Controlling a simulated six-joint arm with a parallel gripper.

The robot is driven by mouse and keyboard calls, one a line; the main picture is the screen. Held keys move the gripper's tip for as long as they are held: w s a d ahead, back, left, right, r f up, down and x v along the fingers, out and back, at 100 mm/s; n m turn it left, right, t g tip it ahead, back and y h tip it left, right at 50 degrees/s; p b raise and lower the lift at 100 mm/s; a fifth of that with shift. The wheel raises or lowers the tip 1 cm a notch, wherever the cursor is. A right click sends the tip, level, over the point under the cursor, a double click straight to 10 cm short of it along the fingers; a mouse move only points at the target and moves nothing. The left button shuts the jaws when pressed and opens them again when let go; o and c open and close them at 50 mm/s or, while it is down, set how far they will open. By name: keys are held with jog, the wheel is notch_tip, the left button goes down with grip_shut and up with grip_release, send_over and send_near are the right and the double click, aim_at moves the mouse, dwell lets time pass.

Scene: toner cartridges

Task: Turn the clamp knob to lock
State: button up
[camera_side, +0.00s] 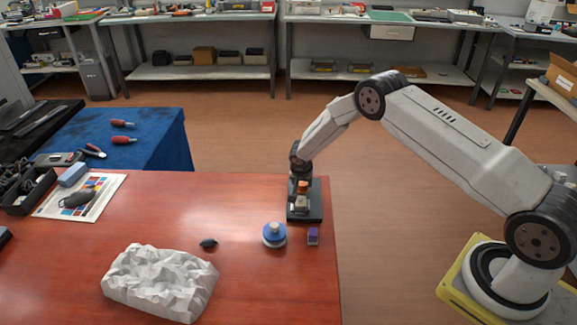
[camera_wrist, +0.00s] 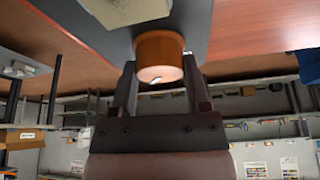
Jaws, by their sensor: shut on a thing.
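The orange clamp knob (camera_side: 303,186) sits over a black fixture base (camera_side: 306,214) at the right edge of the red-brown table. A pale part of the fixture shows just below the knob. My gripper (camera_side: 300,180) reaches down to the knob from above. In the wrist view the orange knob (camera_wrist: 158,50) is between my two dark fingers (camera_wrist: 160,72), which are shut on it. A small light mark shows on the knob's face. The pale part (camera_wrist: 125,10) and the dark base (camera_wrist: 185,14) lie beyond the knob. The clamped item is hard to make out.
A black bulb (camera_side: 208,243) and crumpled white paper (camera_side: 160,283) lie further left. Bare table lies left of the fixture.

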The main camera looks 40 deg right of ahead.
jog(key=shift+m, duration=0.6)
jog(key=o, duration=1.3)
jog(key=shift+a+r, duration=0.1)
jog(key=shift+r, duration=0.1)
jog(key=v, duration=0.7)
jog(key=shift+w+a+r, duration=0.1)
jog(key=shift+a+r, duration=0.05)
jog(key=shift+g, duration=0.3)
